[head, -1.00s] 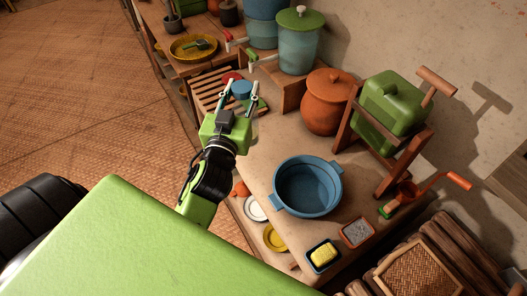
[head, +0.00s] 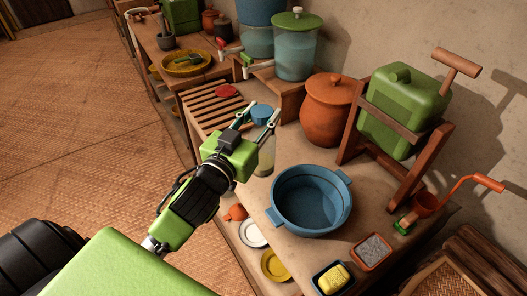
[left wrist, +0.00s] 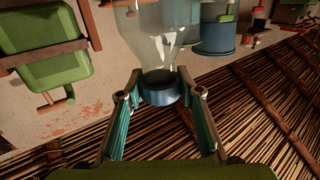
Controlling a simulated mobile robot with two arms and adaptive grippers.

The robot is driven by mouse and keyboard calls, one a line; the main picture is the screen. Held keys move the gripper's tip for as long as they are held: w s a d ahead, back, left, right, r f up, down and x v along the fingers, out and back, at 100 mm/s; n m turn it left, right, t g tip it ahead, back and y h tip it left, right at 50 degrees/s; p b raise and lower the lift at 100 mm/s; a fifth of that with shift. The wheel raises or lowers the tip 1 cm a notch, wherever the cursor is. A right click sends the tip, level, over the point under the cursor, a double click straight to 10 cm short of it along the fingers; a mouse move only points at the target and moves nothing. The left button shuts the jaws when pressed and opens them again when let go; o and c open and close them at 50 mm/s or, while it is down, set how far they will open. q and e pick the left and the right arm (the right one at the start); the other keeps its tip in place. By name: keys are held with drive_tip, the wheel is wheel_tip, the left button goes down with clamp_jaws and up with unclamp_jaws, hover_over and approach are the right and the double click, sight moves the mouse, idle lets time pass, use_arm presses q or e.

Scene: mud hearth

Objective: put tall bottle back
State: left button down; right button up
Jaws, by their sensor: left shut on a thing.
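My left gripper (head: 255,117) is shut on the tall bottle at its blue cap (head: 262,111), above the worktop. In the left wrist view, the fingers (left wrist: 162,105) stand on either side of the blue cap (left wrist: 160,92). The clear body of the tall bottle (left wrist: 158,35) extends from the cap toward the top of that view. In the head view my gripper hides part of the bottle, and I cannot tell whether its base touches the worktop. My right gripper is not in view.
A slatted wooden rack (head: 208,112) with a red disc (head: 226,91) lies behind the gripper. A blue basin (head: 311,203) stands in front, right. A clay pot (head: 329,112), a water dispenser (head: 296,55) and a green can in a wooden frame (head: 405,110) line the wall side.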

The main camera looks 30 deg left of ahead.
use_arm(q)
drive_tip(key=w+a+f, duration=0.5)
drive_tip(key=w+f, duration=0.6)
drive_tip(key=f, duration=0.1)
drive_tip(key=shift+w+a+f, duration=0.25)
drive_tip(key=shift+w+a, duration=0.15)
drive_tip(key=shift+b, duration=0.3)
drive_tip(key=shift+f, duration=0.15)
drive_tip(key=c, duration=1.4)
unclamp_jaws()
drive_tip(key=shift+c, duration=0.2)
